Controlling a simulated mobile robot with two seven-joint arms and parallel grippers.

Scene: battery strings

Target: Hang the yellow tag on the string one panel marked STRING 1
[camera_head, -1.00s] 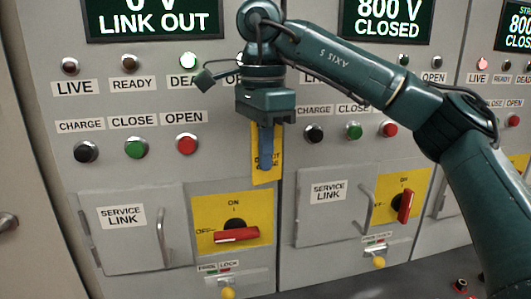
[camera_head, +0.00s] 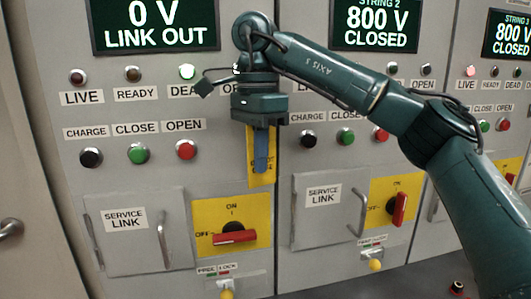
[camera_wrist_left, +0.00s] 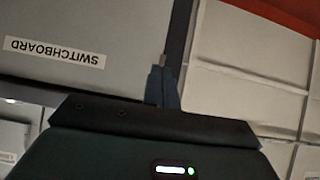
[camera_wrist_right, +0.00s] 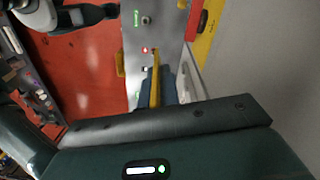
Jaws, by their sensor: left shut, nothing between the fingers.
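My right gripper (camera_head: 261,150) is shut on the yellow tag (camera_head: 262,178), which hangs upright in front of the right edge of the left panel (camera_head: 60,170). The blue fingers cover much of the tag and its lettering. The right wrist view also shows the tag (camera_wrist_right: 155,88) edge-on between the fingers. The left panel's display (camera_head: 155,25) reads 0 V LINK OUT; its top line is cut off. My left gripper (camera_wrist_left: 163,85) shows only in the left wrist view. It is shut and empty, near a grey cabinet labelled SWITCHBOARD (camera_wrist_left: 55,52).
The left panel has push buttons (camera_head: 138,153), a SERVICE LINK door (camera_head: 135,245) with a protruding handle, a red rotary switch (camera_head: 235,237) turned to OFF and a yellow knob (camera_head: 226,294) below. The STRING 2 panel (camera_head: 290,190) adjoins on the right.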

